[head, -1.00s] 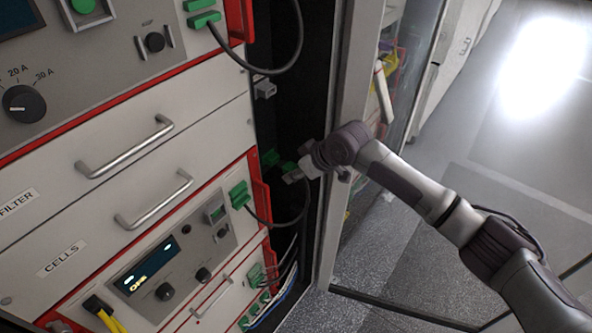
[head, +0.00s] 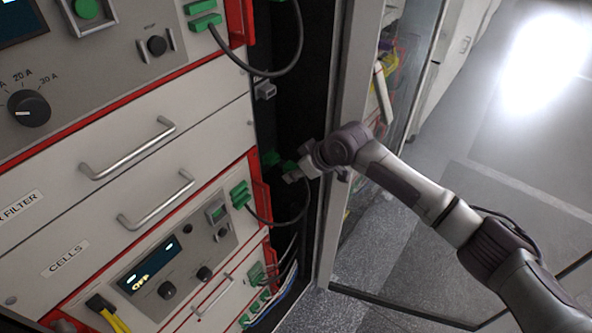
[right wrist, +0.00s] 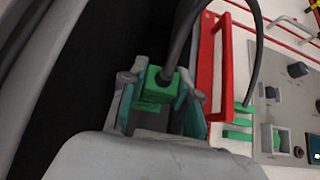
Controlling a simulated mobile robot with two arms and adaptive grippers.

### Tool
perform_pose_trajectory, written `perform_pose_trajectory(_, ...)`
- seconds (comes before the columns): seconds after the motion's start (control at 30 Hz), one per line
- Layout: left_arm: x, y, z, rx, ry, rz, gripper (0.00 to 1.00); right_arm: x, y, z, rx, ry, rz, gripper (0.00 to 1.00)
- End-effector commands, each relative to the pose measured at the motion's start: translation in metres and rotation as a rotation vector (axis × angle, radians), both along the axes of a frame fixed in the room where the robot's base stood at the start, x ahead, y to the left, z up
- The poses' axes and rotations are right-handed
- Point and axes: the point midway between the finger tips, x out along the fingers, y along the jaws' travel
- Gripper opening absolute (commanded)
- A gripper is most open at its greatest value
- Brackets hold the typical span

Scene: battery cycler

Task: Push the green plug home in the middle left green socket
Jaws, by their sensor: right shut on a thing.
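My right gripper (head: 288,175) is at the dark gap along the right side of the rack; it also shows in the right wrist view (right wrist: 155,105). It is shut on a green plug (right wrist: 158,88), with a dark cable (right wrist: 181,35) rising from it. Green blocks (head: 241,194) sit on the rack's right edge, left of the gripper, and a cable loops from them toward it. They also show in the wrist view (right wrist: 238,136), apart from the held plug. Which one is the middle left socket I cannot tell. My left gripper is out of view.
A red handle (right wrist: 221,75) stands beside the gripper on the rack side. A cabinet post (head: 343,110) is close on the right. Another looped cable (head: 300,40) hangs above, and more green connectors (head: 257,277) with cables are below.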

Motion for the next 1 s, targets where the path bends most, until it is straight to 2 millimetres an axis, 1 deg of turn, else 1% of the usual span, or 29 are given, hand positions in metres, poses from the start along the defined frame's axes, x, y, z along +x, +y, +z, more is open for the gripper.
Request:
perform_pose_trajectory(0.37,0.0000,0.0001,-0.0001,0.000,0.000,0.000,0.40,0.0001,-0.0001,-0.0001,0.000,0.000,-0.001,0.11)
perform_pose_trajectory(0.7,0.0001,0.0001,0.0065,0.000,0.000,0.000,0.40,0.0001,0.0000,0.0003,0.002,0.000,-0.002,0.11)
perform_pose_trajectory(1.0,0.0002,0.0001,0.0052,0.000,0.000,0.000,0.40,0.0016,0.0015,-0.0006,0.000,0.000,-0.001,0.11)
